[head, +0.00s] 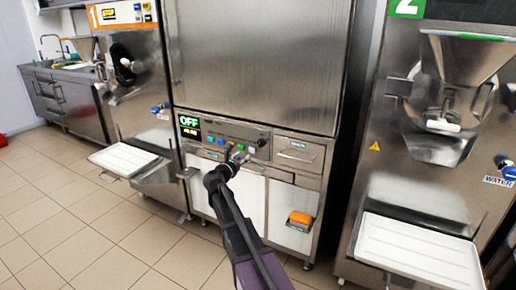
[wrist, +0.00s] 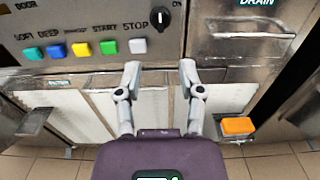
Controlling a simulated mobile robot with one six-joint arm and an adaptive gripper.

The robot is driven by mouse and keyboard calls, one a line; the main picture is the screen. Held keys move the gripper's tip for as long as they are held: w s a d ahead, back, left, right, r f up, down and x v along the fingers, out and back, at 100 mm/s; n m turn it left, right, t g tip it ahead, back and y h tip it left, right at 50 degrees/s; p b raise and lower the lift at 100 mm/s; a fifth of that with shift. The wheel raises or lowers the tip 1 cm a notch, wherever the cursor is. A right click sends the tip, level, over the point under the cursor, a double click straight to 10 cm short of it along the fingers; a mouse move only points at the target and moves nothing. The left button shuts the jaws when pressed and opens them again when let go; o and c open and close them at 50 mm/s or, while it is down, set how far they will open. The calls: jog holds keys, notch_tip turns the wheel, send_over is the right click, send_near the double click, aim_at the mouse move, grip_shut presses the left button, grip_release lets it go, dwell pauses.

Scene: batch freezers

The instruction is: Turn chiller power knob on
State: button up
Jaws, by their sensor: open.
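The chiller power knob (wrist: 160,18) is black and round, on the grey control panel near the top of the wrist view. Part of an "ON" label shows at its upper right. A white button marked STOP is just left of it. My gripper (wrist: 160,67) is open and empty, its two grey fingers apart below the knob and not around it. In the head view my gripper (head: 239,157) is in front of the panel's lower edge. The chiller's display (head: 188,126) reads OFF in green.
Blue, yellow and green buttons (wrist: 109,46) line the panel left of the knob. A drawer front (head: 298,150) marked DRAIN is to its right. An orange object (head: 300,218) is on the lower cabinet. Freezers with white trays (head: 420,248) stand on both sides.

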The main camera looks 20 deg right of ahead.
aim_at(259, 143)
dwell(0.3)
jog(key=x, duration=1.3)
jog(key=shift+w+d, duration=0.2)
jog(key=shift+d, duration=0.15)
grip_shut()
